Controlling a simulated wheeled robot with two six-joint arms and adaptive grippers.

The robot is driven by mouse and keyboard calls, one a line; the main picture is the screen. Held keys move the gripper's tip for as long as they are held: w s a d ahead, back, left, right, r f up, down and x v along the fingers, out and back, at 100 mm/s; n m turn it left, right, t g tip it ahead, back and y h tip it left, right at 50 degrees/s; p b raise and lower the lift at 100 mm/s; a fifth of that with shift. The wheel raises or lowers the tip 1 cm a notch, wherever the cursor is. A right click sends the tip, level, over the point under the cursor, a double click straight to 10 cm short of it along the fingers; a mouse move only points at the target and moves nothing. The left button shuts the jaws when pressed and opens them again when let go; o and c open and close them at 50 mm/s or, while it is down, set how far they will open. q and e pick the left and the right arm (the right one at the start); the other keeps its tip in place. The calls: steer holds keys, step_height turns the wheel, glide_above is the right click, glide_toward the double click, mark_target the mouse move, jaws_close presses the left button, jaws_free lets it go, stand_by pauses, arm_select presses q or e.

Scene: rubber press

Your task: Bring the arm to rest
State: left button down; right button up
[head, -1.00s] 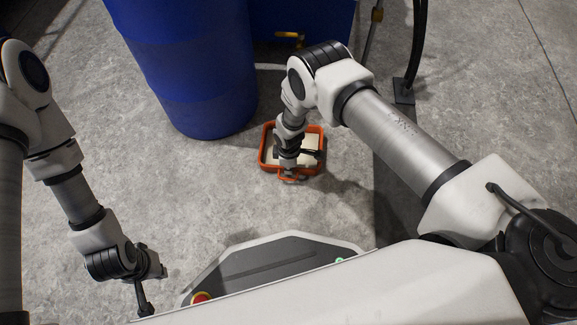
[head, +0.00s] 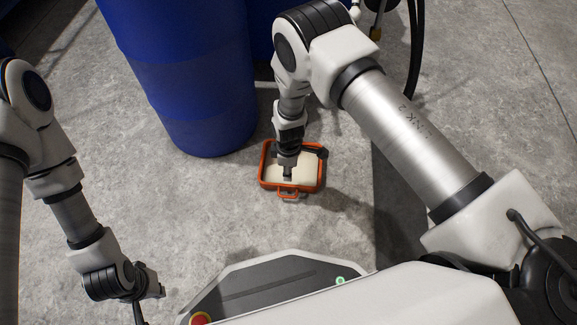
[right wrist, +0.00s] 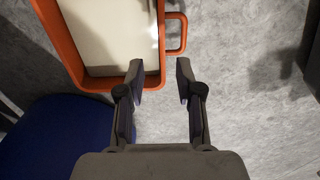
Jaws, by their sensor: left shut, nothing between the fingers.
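My right arm reaches out over the floor in the head view. Its gripper (head: 288,174) hangs above an orange tray (head: 264,168) holding a flat cream slab (head: 307,175). My left arm hangs at the left in the head view. Its gripper (head: 138,312) is shut and empty, partly cut off at the bottom edge.
A large blue drum (head: 190,90) stands just left of and behind the tray. Black hoses (head: 413,50) run at the upper right. Grey concrete floor (head: 190,205) is clear left of the tray.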

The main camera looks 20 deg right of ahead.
steer(key=shift+r, duration=0.6)
